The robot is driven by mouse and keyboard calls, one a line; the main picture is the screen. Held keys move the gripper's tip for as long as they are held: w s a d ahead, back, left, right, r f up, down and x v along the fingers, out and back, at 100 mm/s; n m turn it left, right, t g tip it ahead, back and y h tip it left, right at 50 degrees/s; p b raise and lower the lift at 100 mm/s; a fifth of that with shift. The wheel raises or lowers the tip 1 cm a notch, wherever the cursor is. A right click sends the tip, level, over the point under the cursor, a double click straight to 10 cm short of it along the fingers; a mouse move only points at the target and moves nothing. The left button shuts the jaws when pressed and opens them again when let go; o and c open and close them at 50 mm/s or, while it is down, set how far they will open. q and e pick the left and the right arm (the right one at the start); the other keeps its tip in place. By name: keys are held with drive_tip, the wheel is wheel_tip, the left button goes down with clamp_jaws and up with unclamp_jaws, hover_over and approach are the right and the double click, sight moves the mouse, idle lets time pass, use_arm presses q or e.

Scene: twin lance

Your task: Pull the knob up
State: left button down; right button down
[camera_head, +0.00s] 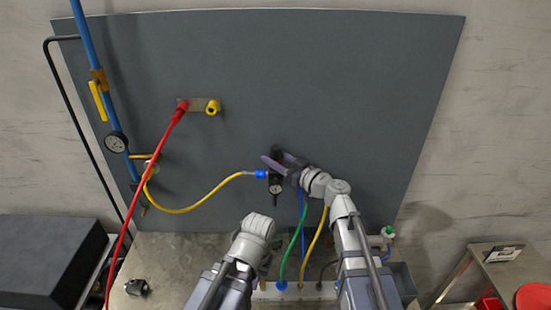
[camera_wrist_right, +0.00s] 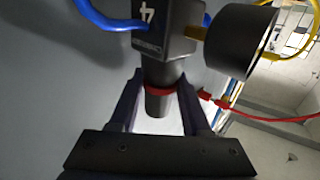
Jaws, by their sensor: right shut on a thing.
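A black regulator (camera_head: 275,185) with a round gauge is mounted on the grey panel, with a blue fitting at its left. In the right wrist view its body (camera_wrist_right: 165,35) carries a white label and a "4". Its black knob (camera_wrist_right: 158,104) sticks out of the body toward my right gripper, with a red ring (camera_wrist_right: 158,91) showing around it. My right gripper (camera_wrist_right: 157,88) has a finger on each side of the knob and is shut on it. It also shows in the head view (camera_head: 281,163). My left arm is folded low in the head view; its fingers are not visible.
A yellow hose (camera_head: 205,197) joins the regulator from the left. A red hose (camera_head: 146,185) runs down the left of the panel (camera_head: 330,75) from a red and yellow fitting. Green, yellow and blue hoses hang below. The upper right panel is clear.

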idle(0.8)
drive_tip(key=shift+r+p, duration=0.7)
drive_tip(key=shift+p, duration=0.05)
drive_tip(key=shift+f, duration=0.1)
drive_tip(key=shift+c, duration=1.8)
unclamp_jaws()
drive_tip(key=v, duration=0.7)
drive_tip(key=shift+s+d, duration=0.3)
drive_tip(key=shift+d, duration=0.05)
